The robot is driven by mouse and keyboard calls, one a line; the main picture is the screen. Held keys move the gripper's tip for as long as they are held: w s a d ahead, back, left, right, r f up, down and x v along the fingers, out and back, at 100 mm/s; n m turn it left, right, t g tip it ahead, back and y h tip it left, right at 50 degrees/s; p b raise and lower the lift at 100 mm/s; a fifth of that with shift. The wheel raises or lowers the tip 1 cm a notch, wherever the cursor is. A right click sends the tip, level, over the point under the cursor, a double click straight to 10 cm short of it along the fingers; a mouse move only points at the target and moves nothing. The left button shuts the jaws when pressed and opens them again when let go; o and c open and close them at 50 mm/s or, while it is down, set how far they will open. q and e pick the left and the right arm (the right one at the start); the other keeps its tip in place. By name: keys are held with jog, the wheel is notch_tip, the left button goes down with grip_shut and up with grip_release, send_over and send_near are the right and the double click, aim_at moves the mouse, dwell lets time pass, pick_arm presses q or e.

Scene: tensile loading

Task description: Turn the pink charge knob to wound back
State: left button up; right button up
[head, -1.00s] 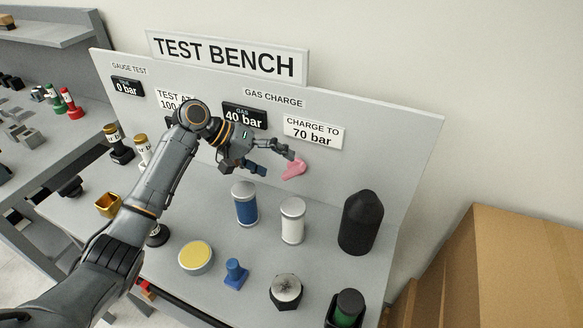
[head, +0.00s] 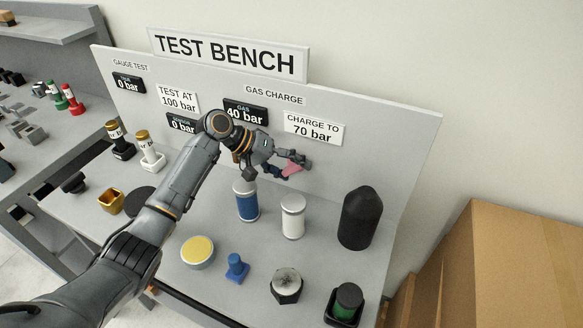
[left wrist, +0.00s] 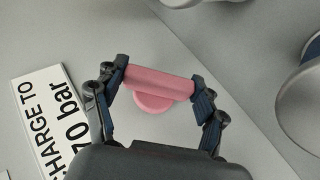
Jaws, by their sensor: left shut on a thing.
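The pink charge knob (head: 291,169) is on the sloped back panel, below the "CHARGE TO 70 bar" sign. My left gripper (head: 288,166) is at the knob in the head view and partly covers it. In the left wrist view the knob's bar (left wrist: 160,83) lies between the two fingers of my left gripper (left wrist: 160,88), one pad at each end, with the round hub below it. The gripper is shut on the bar. The gas display (head: 245,113) reads 40 bar. My right gripper is not in view.
A blue cylinder (head: 246,201) and a white cylinder (head: 293,216) stand just below the knob. A black domed cylinder (head: 360,218) stands to the right. A yellow-topped disc (head: 197,251), a blue stamp-like piece (head: 237,267) and a hex nut (head: 286,285) are nearer the front.

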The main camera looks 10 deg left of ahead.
pick_arm(q)
jog(key=shift+r+y+p, duration=0.25)
jog(key=shift+y+p, duration=0.05)
jog(key=shift+p, duration=0.45)
jog(key=m+y+p, duration=0.1)
jog(key=y+p, duration=0.3)
jog(key=p, duration=0.4)
jog(key=shift+d+r+t, duration=0.1)
jog(key=shift+r+t, duration=0.05)
jog(key=shift+t, duration=0.15)
jog(key=shift+f+m+y+p, duration=0.25)
jog(key=shift+m+y+p, duration=0.05)
jog(key=shift+y+p, duration=0.75)
jog(key=o, duration=1.2)
jog(key=shift+c, duration=0.2)
jog(key=v, duration=1.2)
